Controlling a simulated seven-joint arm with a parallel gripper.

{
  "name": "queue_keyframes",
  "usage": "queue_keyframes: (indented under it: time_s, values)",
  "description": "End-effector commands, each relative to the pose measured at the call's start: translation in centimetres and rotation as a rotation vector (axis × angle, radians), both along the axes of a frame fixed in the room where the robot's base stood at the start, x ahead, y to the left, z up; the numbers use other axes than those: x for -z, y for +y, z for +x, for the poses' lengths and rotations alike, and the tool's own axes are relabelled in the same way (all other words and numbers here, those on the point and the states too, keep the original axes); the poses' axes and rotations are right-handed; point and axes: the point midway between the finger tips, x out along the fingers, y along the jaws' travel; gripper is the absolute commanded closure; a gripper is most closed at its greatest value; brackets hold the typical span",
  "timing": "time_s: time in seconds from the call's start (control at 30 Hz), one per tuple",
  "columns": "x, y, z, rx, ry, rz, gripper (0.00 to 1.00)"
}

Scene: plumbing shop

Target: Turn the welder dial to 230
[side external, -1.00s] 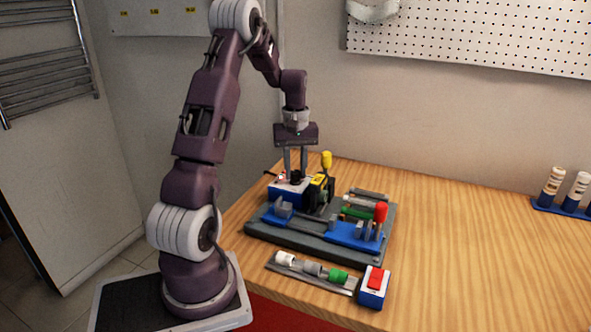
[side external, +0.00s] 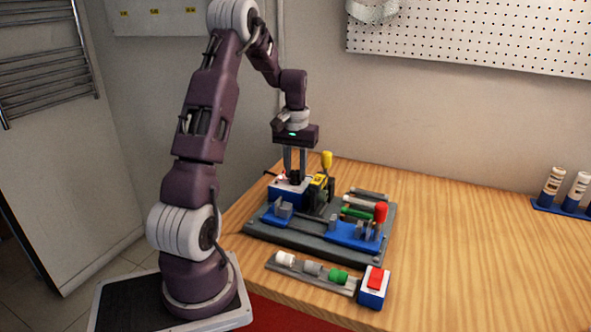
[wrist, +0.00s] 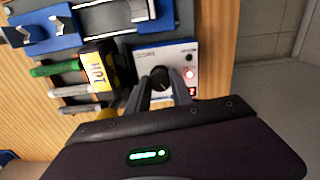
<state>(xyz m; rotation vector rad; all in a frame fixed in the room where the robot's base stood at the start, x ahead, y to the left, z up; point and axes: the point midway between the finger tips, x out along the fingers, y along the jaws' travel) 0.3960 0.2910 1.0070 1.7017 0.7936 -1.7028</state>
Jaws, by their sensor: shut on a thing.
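The welder is a box with a white top face and blue sides (side external: 287,195), at the back left of the grey board. In the wrist view its white face (wrist: 150,52) carries a black round dial (wrist: 160,76), a lit red lamp and a small red display, whose digits I cannot read. My gripper (side external: 295,176) points straight down over the welder. In the wrist view its two fingers (wrist: 161,88) are shut on the dial, one on each side. The dial's pointer and most scale marks are hidden or too small to read.
A yellow and black block marked HOT (wrist: 97,68) stands right beside the welder.

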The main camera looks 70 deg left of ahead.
Motion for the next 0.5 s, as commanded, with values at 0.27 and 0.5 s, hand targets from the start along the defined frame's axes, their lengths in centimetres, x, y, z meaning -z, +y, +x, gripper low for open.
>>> queue_keyframes:
  time_s: [0.27,0.5]
  values:
    - [-0.1,0.02,0.04,0.001,-0.002,0.001,1.0]
    - [-0.06,0.02,0.03,0.0,-0.001,0.001,0.53]
